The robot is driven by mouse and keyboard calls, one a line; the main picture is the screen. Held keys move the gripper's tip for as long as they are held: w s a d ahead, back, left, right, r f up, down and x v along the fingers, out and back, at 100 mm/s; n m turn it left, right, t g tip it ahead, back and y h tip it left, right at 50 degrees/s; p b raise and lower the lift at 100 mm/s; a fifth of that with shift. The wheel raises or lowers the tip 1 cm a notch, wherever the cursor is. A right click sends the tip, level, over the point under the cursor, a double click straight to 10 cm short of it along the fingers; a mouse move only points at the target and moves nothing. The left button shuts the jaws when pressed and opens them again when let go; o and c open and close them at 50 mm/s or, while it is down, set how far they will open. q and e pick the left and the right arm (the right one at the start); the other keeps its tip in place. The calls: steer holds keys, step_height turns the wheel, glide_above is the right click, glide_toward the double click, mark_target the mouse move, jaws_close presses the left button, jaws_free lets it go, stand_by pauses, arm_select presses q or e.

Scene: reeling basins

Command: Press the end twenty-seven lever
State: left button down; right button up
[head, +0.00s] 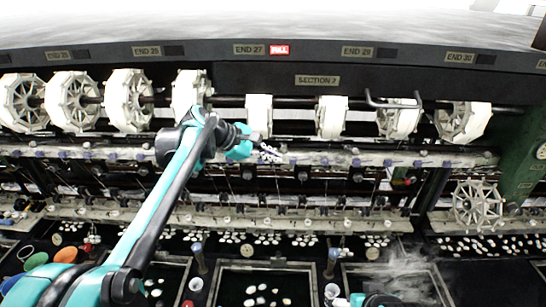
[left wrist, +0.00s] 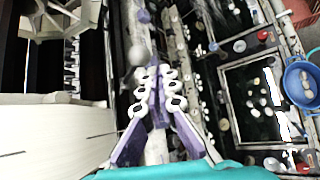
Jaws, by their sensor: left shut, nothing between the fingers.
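The END 27 plate (head: 249,49) is on the dark upper beam, with a lit red sign (head: 279,50) just right of it. My left gripper (head: 270,154) is shut and empty in front of the pale horizontal rail (head: 395,159), below and near the END 27 plate. In the left wrist view its fingers (left wrist: 159,76) lie close together, pointing at the rail. Small bluish knobs (head: 325,161) sit along the rail. I cannot tell which one is the end twenty-seven lever, and the gripper hides part of the rail. My right gripper shows only in part at the bottom edge.
White reels (head: 258,115) hang on a dark shaft above the rail, close over my left gripper. A bent dark handle (head: 392,103) sticks out at the right. Below are dark basins (head: 262,266) with white cocoons. A blue bowl (left wrist: 302,84) shows in the left wrist view.

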arm_select(q)
steer(key=shift+r+p, duration=0.5)
steer(key=shift+r, duration=0.3)
steer(key=shift+a, duration=0.1)
steer(key=v, duration=1.2)
steer(key=shift+f, duration=0.15)
steer(key=s+a+f+m+y+b, duration=0.2)
steer(key=s+f+m+b, duration=0.3)
steer(key=f, duration=1.5)
steer(key=s+a+f+m+t+y+b, duration=0.1)
steer(key=s+f+m+y+b, duration=0.3)
steer(key=s+f+b, duration=0.8)
steer(key=s+a+f+m+t+y+b, duration=0.1)
steer(key=s+a+f+m+y+b, duration=0.2)
steer(key=f+b, duration=1.5)
steer(key=s+f+m, duration=0.1)
steer(key=s+f, duration=0.2)
steer(key=f, duration=0.2)
steer(key=s+f+m, duration=0.2)
steer(key=s+f, duration=0.1)
steer(key=f, duration=0.3)
steer(key=shift+a, duration=0.25)
